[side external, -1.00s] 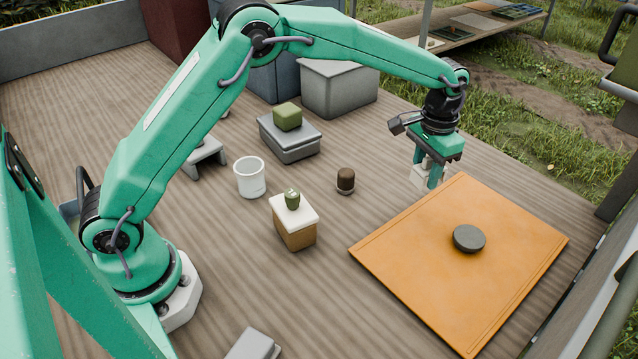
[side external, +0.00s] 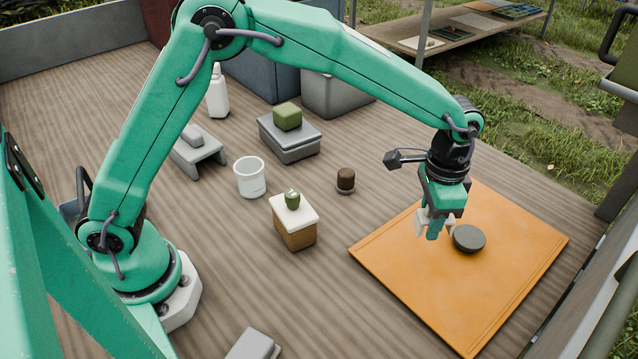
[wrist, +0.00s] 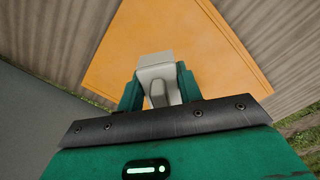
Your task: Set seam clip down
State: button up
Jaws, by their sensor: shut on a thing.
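My gripper (side external: 437,222) is shut on a pale, off-white seam clip (side external: 421,224). In the wrist view the clip (wrist: 155,70) sits between the two green fingers (wrist: 158,90), and its lower part is partly hidden by them. The gripper points down over the left part of an orange mat (side external: 470,300), which also fills the upper middle of the wrist view (wrist: 205,50). A dark round disc (side external: 470,239) lies on the mat just right of the gripper. I cannot tell whether the clip touches the mat.
A small brown cylinder (side external: 345,180) stands left of the mat. A white cup (side external: 250,178), a white-topped block (side external: 296,235) with a green item on it, and a grey box (side external: 289,140) with a green cube stand farther left. The mat's front part is clear.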

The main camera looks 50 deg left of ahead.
jog(key=s+d+f+m, duration=0.1)
jog(key=s+d+m, duration=0.2)
jog(key=s, duration=0.4)
jog(key=s+d+m, duration=0.3)
jog(key=s, duration=0.4)
jog(key=m, duration=0.5)
send_over(344, 354)
jog(key=s, duration=0.1)
jog(key=shift+d+f, duration=0.25)
jog(key=shift+f, duration=1.1)
jog(key=shift+d+f, duration=0.2)
jog(key=shift+f, duration=1.15)
jog(key=shift+f, duration=0.1)
jog(key=shift+f, duration=1.9)
jog(key=shift+f, duration=0.15)
jog(key=o, duration=1)
jog(key=shift+c, duration=0.2)
